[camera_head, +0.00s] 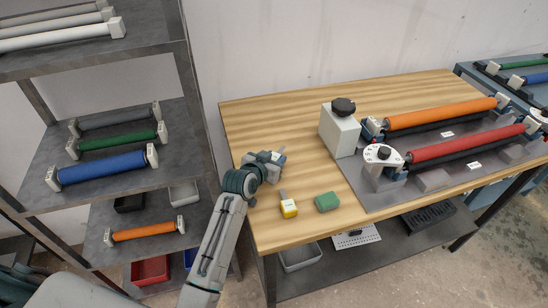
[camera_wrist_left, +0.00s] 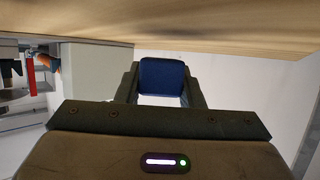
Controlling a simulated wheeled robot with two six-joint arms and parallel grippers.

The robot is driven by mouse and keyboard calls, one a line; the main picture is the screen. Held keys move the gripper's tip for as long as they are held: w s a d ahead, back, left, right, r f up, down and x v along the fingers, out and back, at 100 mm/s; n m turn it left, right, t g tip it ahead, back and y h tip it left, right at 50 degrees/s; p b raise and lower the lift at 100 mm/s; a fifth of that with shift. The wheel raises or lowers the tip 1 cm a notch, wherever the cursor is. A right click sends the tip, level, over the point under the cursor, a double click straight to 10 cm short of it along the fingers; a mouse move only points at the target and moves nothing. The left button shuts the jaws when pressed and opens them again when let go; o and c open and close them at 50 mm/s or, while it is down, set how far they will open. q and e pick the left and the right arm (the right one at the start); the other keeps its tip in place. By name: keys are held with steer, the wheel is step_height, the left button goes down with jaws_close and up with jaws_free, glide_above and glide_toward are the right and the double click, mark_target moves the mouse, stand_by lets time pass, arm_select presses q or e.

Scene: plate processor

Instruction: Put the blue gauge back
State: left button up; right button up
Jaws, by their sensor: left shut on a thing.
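My left gripper (camera_head: 270,160) is over the near left part of the wooden table (camera_head: 285,90), low above its top. In the left wrist view, a dark blue block, the blue gauge (camera_wrist_left: 163,78), sits between the two fingers (camera_wrist_left: 163,92), which are shut on it. In the head view the gripper mostly hides the gauge. A yellow gauge (camera_head: 289,209) with a grey tab stands on the table nearer the front edge. A green block (camera_head: 327,202) lies to its right. My right gripper is not in view.
A white box with a black knob (camera_head: 341,132) stands behind the blocks. Right of it is a machine with an orange roller (camera_head: 440,113) and a red roller (camera_head: 465,143). A shelf rack (camera_head: 185,80) with several rollers stands at the left. The table's back left is clear.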

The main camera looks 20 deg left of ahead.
arm_select(q)
steer(key=shift+s+f, duration=0.15)
steer(key=shift+f, duration=0.15)
steer(key=o, duration=1.1)
steer(key=shift+f, duration=0.15)
steer(key=shift+s+f, duration=0.1)
steer(key=shift+f, duration=0.05)
steer(key=shift+r, duration=0.5)
steer(key=v, duration=0.4)
steer(key=b+v, duration=0.1)
steer(key=v, duration=0.3)
steer(key=r+v, duration=0.1)
steer(key=v, duration=0.3)
steer(key=shift+w, duration=0.25)
